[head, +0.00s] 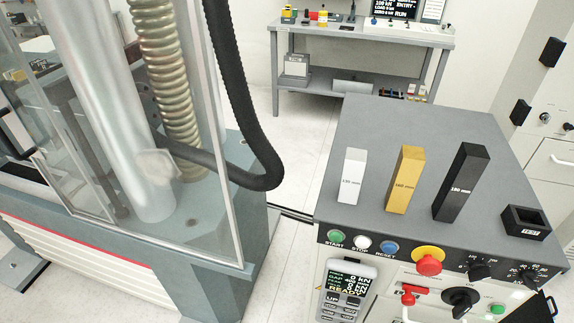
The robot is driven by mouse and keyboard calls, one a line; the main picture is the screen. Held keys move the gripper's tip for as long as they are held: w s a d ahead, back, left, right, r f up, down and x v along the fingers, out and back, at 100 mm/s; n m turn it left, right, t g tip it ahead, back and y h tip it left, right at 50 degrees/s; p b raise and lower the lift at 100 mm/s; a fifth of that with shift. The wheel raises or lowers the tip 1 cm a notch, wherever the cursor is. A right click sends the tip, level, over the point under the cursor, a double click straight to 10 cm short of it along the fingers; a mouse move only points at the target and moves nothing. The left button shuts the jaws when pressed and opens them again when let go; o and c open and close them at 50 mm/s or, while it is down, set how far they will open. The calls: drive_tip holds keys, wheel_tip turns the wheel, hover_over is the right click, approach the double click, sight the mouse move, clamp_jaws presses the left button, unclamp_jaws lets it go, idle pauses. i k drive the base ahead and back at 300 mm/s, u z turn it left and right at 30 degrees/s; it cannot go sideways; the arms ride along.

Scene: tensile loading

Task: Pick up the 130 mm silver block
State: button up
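The silver block (352,176), marked 130 mm, stands upright on the grey top of the control cabinet (375,125). It is the shortest and leftmost of the three blocks there. A gold block (405,180), marked 160 mm, stands upright to its right, apart from it. A black block (463,184), marked 180 mm, stands upright further right. My gripper is not in view.
A small black open box (525,222) marked TEST sits at the cabinet's right. Buttons and a red emergency knob (429,262) line its front. The testing machine (150,150) with a clear guard and black hose (262,150) stands left. A bench (360,38) stands behind.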

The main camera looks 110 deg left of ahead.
sight(354, 165)
drive_tip(key=k, duration=1.2)
drive_tip(key=u, duration=2.05)
drive_tip(key=k, duration=0.5)
drive_tip(key=z, duration=0.85)
drive_tip(key=i, duration=0.75)
drive_tip(key=u, duration=0.8)
